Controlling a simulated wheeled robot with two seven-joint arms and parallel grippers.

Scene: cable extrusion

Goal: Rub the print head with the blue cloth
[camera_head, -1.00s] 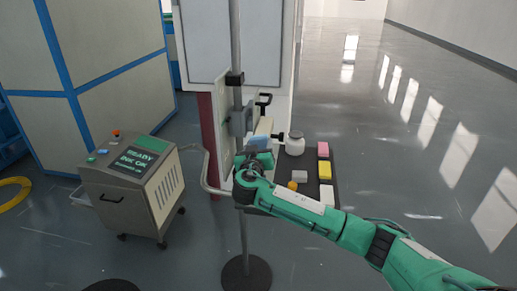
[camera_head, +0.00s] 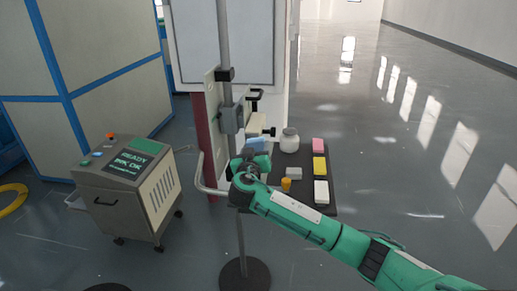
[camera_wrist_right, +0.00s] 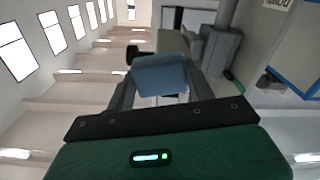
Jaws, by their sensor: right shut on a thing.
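The print head (camera_head: 257,122) is a pale block with a black end, held by a grey bracket on the upright pole. It shows in the right wrist view (camera_wrist_right: 172,42), just beyond the cloth. My right gripper (camera_head: 256,158) is shut on the blue cloth (camera_head: 258,143), just below the print head. In the right wrist view the folded cloth (camera_wrist_right: 160,74) sits between the fingers and overlaps the block's near part. I cannot tell whether they touch. My left gripper is not in view.
A dark tray (camera_head: 318,208) right of the pole carries a white jar (camera_head: 289,140), an orange-yellow bottle (camera_head: 286,184) and pink, yellow and white blocks. A wheeled cabinet (camera_head: 130,195) reading "READY" stands left. The pole's round base (camera_head: 244,274) is on the floor. Open floor lies right.

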